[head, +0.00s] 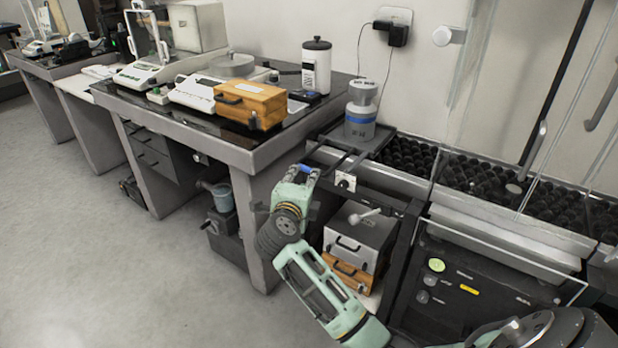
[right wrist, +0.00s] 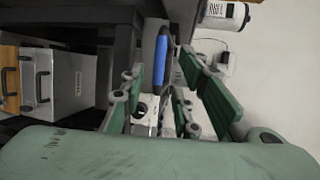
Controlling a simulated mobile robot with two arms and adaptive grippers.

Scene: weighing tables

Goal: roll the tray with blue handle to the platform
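A blue handle (head: 307,169) shows at the tip of my right gripper (head: 297,182) in the head view. The handle also shows in the right wrist view (right wrist: 161,58), between the spread green fingers of the right gripper (right wrist: 162,90), with gaps on both sides. The right gripper is open and holds nothing visibly. Beyond the handle is a dark tray-like surface (head: 338,151); the gripper and arm hide part of what the handle joins. I cannot tell which surface is the platform. My left gripper is not in view.
A grey jar with a blue band (head: 361,112) stands behind the handle. The weighing table (head: 245,157) to the left carries an orange box (head: 262,104) and a white bottle (head: 316,68). A silver case (head: 372,235) sits below. The rack of dark round cells (head: 480,178) is right; floor at left is clear.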

